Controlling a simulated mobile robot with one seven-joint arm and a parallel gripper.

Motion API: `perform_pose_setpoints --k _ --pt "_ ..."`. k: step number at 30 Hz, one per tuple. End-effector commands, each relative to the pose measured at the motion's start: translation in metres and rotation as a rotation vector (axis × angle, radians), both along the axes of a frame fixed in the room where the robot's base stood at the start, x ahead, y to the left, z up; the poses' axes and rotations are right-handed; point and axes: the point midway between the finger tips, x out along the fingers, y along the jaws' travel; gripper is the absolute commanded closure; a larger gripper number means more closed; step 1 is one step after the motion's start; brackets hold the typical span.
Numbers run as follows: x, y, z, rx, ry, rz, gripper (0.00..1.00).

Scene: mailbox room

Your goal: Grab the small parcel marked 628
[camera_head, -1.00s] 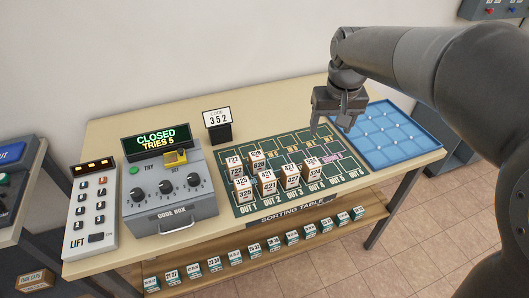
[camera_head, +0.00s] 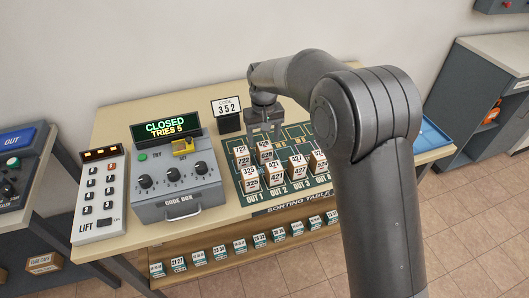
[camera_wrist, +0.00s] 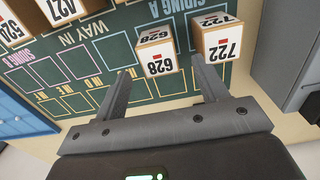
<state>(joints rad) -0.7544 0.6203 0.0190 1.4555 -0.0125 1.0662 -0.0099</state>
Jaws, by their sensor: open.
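The small parcel marked 628 (camera_head: 265,153) is a white-topped box with brown sides. It stands on the green sorting mat in the back row, beside the parcel marked 722 (camera_head: 242,158). My gripper (camera_head: 264,135) is open and empty, pointing down just behind and above the 628 parcel. In the wrist view, the 628 parcel (camera_wrist: 157,50) lies ahead of the gap between my fingertips, and the 722 parcel (camera_wrist: 217,38) is close by the right finger's tip. I cannot tell how high the fingertips are above the mat.
Several other parcels, such as 427 (camera_head: 298,168), stand in front on the mat. A code sign (camera_head: 227,113) stands behind left, close to my gripper. The code box (camera_head: 178,175) is to the left. My arm hides the table's right part and most of the blue tray (camera_head: 432,137).

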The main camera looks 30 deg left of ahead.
Motion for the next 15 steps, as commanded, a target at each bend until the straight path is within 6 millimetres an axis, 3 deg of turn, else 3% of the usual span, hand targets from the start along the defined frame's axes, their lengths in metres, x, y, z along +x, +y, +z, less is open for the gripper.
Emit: perform_pose_setpoints --k 8,15 --pt "0.000 0.000 -0.020 -0.001 0.000 0.000 0.34" --pt "0.000 -0.001 -0.055 -0.001 0.001 -0.001 0.34"
